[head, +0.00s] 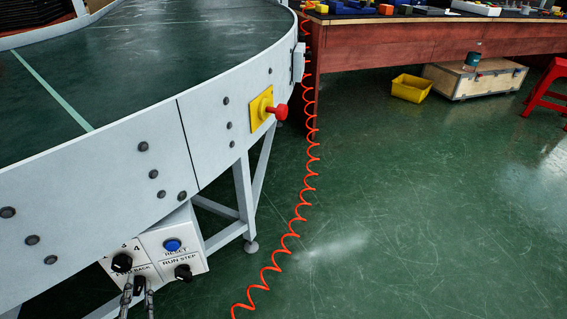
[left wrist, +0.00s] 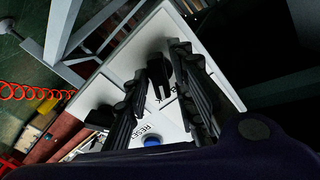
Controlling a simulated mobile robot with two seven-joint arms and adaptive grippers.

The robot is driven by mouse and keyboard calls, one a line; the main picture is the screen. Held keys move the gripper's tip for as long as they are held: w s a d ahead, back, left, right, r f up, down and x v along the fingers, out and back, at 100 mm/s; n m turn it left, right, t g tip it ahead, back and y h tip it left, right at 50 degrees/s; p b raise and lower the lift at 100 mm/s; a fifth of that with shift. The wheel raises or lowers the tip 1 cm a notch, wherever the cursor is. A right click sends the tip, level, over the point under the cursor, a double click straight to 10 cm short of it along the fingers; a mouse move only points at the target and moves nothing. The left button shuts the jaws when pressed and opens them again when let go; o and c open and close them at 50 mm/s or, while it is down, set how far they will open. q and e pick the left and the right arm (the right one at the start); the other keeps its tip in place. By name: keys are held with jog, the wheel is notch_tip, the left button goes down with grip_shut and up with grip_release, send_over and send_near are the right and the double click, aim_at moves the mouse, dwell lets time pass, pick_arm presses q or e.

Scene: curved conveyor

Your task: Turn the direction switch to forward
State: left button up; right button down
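The direction switch (head: 139,284) is a small black knob under the FWD/BACK label on a white control box (head: 203,262) below the conveyor. In the left wrist view it is the black knob (left wrist: 158,72) between my fingers. My left gripper (head: 137,297) is open, with one finger on each side of the switch. In the left wrist view its fingertips (left wrist: 160,68) appear to have gaps to the knob. I cannot tell clearly which way the knob points. My right gripper is in neither view.
A numbered knob (head: 121,262), a blue RESET button (head: 172,245) and a RUN/STEP knob (head: 183,272) sit close by on the box. Above are the conveyor (head: 215,125) and a red stop button (head: 277,111). A coiled orange hose (head: 290,235) hangs to the right, over open floor.

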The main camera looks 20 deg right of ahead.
pick_arm(q)
grip_shut()
